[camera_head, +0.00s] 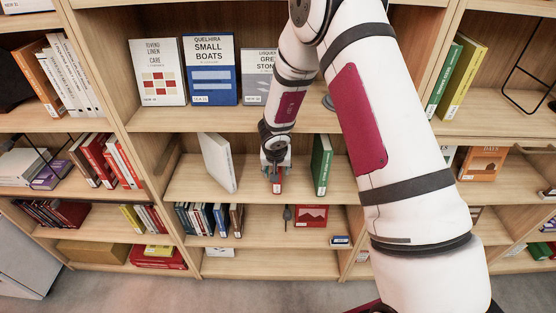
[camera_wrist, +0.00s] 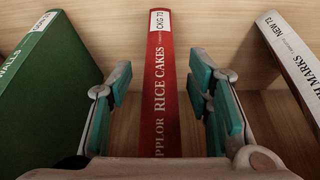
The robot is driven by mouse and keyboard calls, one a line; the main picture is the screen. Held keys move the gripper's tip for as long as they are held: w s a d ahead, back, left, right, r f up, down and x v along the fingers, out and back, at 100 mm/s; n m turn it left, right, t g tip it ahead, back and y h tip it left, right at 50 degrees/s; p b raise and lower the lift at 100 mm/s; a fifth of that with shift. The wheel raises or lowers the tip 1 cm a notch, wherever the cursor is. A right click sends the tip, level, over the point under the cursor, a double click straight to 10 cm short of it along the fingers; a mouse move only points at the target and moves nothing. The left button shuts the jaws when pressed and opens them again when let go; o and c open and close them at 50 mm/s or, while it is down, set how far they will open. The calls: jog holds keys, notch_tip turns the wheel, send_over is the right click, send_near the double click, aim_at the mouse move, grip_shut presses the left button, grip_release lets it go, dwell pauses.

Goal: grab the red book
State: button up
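The red book (camera_wrist: 161,100) stands upright on the middle shelf, its spine reading "Rice Cakes" with a white "CKG 73" label. In the head view only the lower part of the red book (camera_head: 277,185) shows under my gripper (camera_head: 276,168). In the wrist view my gripper (camera_wrist: 165,90) is open, with one teal-padded finger on each side of the spine. A gap shows between the book and each finger, so neither appears to touch it.
A green book (camera_head: 322,165) stands right of the red book in the head view, and a leaning white book (camera_head: 217,162) stands to its left. Both are apart from my fingers. Display books, including "Small Boats" (camera_head: 210,70), stand on the shelf above.

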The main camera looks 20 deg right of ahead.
grip_shut()
jog(key=shift+r, duration=0.15)
